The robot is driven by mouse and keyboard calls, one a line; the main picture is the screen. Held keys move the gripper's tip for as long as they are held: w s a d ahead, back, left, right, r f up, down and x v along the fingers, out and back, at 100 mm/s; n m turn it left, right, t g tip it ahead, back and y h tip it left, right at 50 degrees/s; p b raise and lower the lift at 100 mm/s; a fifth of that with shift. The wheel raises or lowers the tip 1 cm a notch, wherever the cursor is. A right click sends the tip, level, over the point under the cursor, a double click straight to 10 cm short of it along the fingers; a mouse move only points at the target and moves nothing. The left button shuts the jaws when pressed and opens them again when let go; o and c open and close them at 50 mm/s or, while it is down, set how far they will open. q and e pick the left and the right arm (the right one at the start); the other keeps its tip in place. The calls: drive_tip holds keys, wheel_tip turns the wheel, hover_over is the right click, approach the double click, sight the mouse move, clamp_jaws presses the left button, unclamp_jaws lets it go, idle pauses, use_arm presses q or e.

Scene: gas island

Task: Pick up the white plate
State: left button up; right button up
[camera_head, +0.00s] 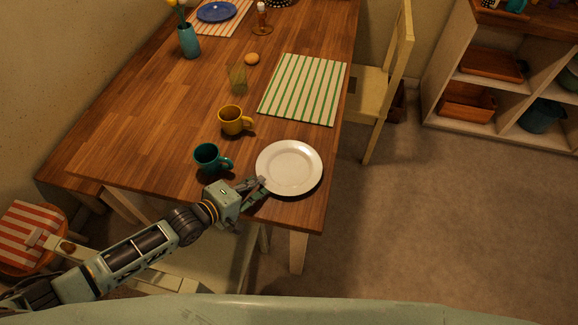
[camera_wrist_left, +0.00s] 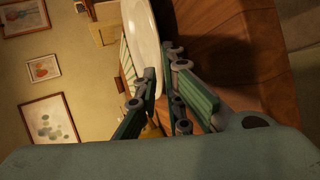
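The white plate (camera_head: 290,167) lies at the near right corner of the wooden table. My left gripper (camera_head: 264,186) is at the plate's left rim, with its fingers apart. In the left wrist view, the plate (camera_wrist_left: 144,42) shows edge-on beyond the fingers. The fingertips of my left gripper (camera_wrist_left: 160,72) stand on either side of its rim with a narrow gap. I cannot tell whether either finger touches the plate. My right gripper is not in view.
A teal mug (camera_head: 207,158) stands close left of the gripper, and a yellow mug (camera_head: 231,120) behind it. A striped placemat (camera_head: 304,88) lies beyond the plate. A glass (camera_head: 237,79) and a vase (camera_head: 189,41) stand farther back. A chair (camera_head: 376,95) is at the right.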

use_arm(q)
drive_tip(key=shift+w+d+f, duration=0.25)
drive_tip(key=shift+w, duration=0.05)
clamp_jaws()
drive_tip(key=shift+r, duration=0.25)
